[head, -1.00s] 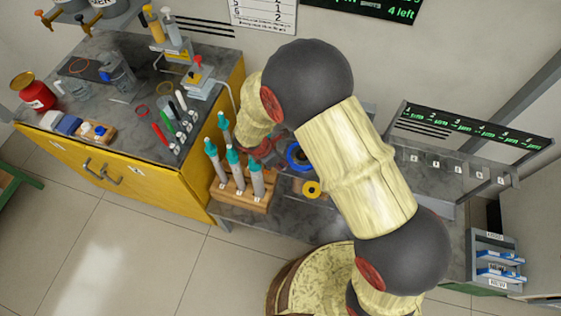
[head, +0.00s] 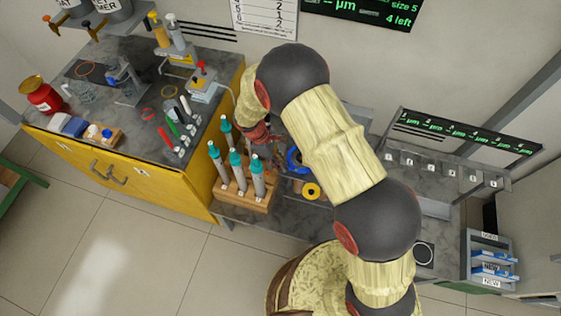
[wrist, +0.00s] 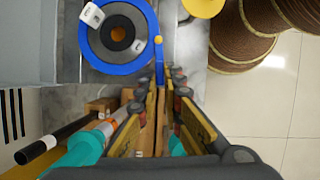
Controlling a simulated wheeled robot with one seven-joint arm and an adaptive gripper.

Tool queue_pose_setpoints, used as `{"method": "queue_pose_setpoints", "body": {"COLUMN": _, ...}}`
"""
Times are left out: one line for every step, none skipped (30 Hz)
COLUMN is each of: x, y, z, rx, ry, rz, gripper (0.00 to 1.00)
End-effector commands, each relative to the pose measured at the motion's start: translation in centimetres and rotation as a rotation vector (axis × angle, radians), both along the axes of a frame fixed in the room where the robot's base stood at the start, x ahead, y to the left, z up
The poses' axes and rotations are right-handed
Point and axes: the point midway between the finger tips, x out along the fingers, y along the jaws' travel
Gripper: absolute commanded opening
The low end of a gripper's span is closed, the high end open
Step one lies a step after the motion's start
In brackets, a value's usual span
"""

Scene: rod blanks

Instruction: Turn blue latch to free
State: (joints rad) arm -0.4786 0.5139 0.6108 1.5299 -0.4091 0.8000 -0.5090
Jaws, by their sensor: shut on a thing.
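In the wrist view a blue ring (wrist: 84,54) surrounds a dark round face with an orange centre. A thin blue lever (wrist: 159,62) at its right side runs down to my fingertips. My gripper (wrist: 161,96) is closed on the end of this blue latch, its two fingers nearly parallel. In the head view the blue ring (head: 296,161) sits on the grey bench, partly behind my arm. My gripper (head: 261,136) is to its left there, and its fingertips are hard to make out.
A wooden rack (head: 247,196) with several teal-topped tubes stands close below my gripper. A yellow cabinet (head: 140,177) with a cluttered top is at the left.

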Motion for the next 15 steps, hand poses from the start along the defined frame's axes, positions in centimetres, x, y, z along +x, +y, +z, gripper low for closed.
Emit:
{"method": "queue_pose_setpoints", "body": {"x": 0.17, "y": 0.0, "z": 0.12, "rx": 0.0, "ry": -0.002, "rz": -0.023, "gripper": 0.0}}
{"method": "queue_pose_setpoints", "body": {"x": 0.19, "y": 0.0, "z": 0.11, "rx": 0.001, "ry": -0.002, "rz": -0.036, "gripper": 0.0}}
{"method": "queue_pose_setpoints", "body": {"x": 0.23, "y": 0.0, "z": 0.11, "rx": 0.001, "ry": -0.002, "rz": -0.051, "gripper": 0.0}}
{"method": "queue_pose_setpoints", "body": {"x": 0.25, "y": -0.01, "z": 0.1, "rx": 0.001, "ry": -0.003, "rz": -0.061, "gripper": 0.0}}
{"method": "queue_pose_setpoints", "body": {"x": 0.26, "y": -0.02, "z": 0.09, "rx": 0.001, "ry": -0.002, "rz": -0.07, "gripper": 0.0}}
{"method": "queue_pose_setpoints", "body": {"x": 0.27, "y": -0.03, "z": 0.08, "rx": 0.001, "ry": -0.002, "rz": -0.08, "gripper": 0.0}}
{"method": "queue_pose_setpoints", "body": {"x": 0.27, "y": -0.04, "z": 0.07, "rx": 0.0, "ry": -0.002, "rz": -0.088, "gripper": 0.0}}
{"method": "queue_pose_setpoints", "body": {"x": 0.26, "y": -0.04, "z": 0.08, "rx": 0.0, "ry": -0.002, "rz": -0.094, "gripper": 0.0}}
{"method": "queue_pose_setpoints", "body": {"x": 0.26, "y": -0.04, "z": 0.06, "rx": 0.0, "ry": -0.002, "rz": -0.101, "gripper": 0.0}}
{"method": "queue_pose_setpoints", "body": {"x": 0.25, "y": -0.04, "z": 0.06, "rx": 0.001, "ry": -0.001, "rz": -0.105, "gripper": 0.0}}
{"method": "queue_pose_setpoints", "body": {"x": 0.25, "y": -0.04, "z": 0.06, "rx": 0.001, "ry": -0.002, "rz": -0.108, "gripper": 0.0}}
{"method": "queue_pose_setpoints", "body": {"x": 0.25, "y": -0.04, "z": 0.06, "rx": 0.0, "ry": -0.002, "rz": -0.111, "gripper": 0.0}}
{"method": "queue_pose_setpoints", "body": {"x": 0.26, "y": -0.04, "z": 0.06, "rx": 0.001, "ry": -0.001, "rz": -0.112, "gripper": 0.0}}
{"method": "queue_pose_setpoints", "body": {"x": 0.26, "y": -0.04, "z": 0.06, "rx": 0.001, "ry": -0.002, "rz": -0.113, "gripper": 0.0}}
{"method": "queue_pose_setpoints", "body": {"x": 0.26, "y": -0.04, "z": 0.06, "rx": 0.0, "ry": -0.002, "rz": -0.114, "gripper": 0.0}}
